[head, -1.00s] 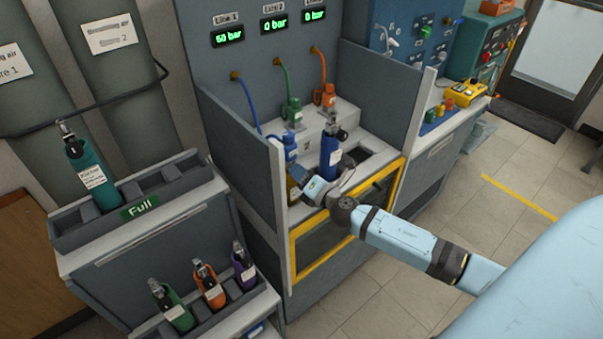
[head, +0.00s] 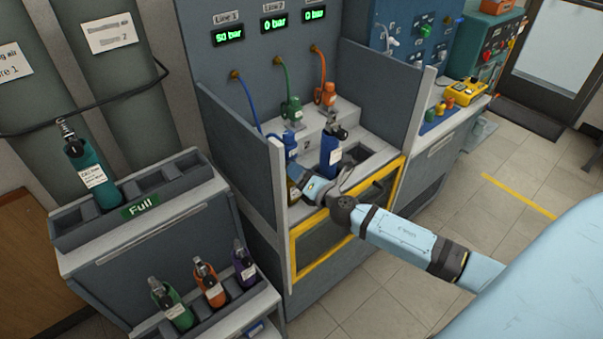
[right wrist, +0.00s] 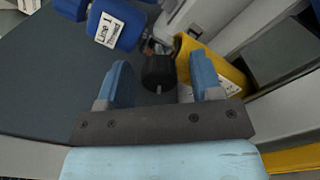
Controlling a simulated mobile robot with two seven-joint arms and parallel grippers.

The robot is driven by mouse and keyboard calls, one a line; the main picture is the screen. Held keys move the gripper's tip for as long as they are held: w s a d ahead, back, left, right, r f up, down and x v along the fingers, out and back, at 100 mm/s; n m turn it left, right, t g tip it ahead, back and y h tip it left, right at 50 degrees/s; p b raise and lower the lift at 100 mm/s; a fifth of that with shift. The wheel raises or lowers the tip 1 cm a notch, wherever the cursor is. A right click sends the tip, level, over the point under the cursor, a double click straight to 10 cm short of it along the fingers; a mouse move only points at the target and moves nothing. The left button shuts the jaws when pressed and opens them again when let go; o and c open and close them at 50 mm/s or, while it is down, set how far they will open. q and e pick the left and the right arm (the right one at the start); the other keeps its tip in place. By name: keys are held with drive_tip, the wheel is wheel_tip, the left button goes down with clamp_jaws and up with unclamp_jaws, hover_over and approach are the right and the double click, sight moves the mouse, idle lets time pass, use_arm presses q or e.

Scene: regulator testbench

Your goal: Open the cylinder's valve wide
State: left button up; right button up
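The yellow cylinder (head: 293,193) stands at the left of the bench bay, mostly hidden by my right gripper in the head view. Its yellow body (right wrist: 214,68) shows in the right wrist view, with a white label. The black valve knob (right wrist: 158,72) lies between the two blue fingers of my right gripper (right wrist: 160,64). Gaps show on both sides of the knob, so the fingers look open around it. The blue Line 1 regulator (right wrist: 118,24) sits beside the cylinder's neck. My right gripper also shows in the head view (head: 302,185). My left gripper is out of view.
A blue cylinder (head: 331,157) stands close to the right of my gripper. Grey side panels (head: 378,88) and a yellow-framed front (head: 335,238) bound the bay. Green (head: 291,108) and orange (head: 328,95) regulators hang behind. The Line 1 display (head: 228,35) appears to read 50 bar.

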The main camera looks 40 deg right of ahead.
drive_tip(key=shift+s, duration=0.15)
drive_tip(key=s+d+b, duration=0.1)
drive_tip(key=s+b, duration=0.2)
drive_tip(key=s, duration=1)
drive_tip(key=shift+s, duration=0.25)
